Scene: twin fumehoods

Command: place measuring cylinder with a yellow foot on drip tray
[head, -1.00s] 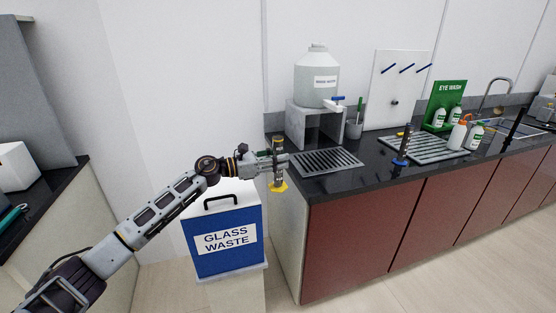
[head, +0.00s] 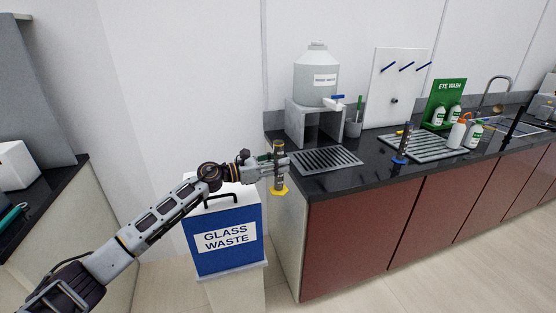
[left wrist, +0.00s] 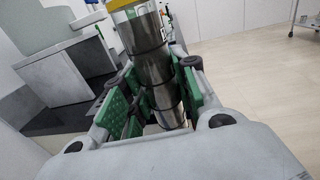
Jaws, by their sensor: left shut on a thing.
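The measuring cylinder with a yellow foot (head: 279,188) is upright in the air in front of the counter's left end. My left gripper (head: 277,166) is shut on its body, above the foot. In the left wrist view, the dark glossy cylinder (left wrist: 158,68) stands between the green finger pads, with a yellow part at the top edge. The drip tray (head: 327,161), a dark slotted tray, lies on the black counter to the right of the cylinder, below the water tap. Its slats look empty. My right gripper is out of view.
A white water container (head: 317,78) sits on a grey stand (head: 301,124) behind the drip tray. A blue-footed cylinder (head: 401,156) stands by a drying rack (head: 443,147) to the right. A blue glass waste bin (head: 225,238) is below my left arm.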

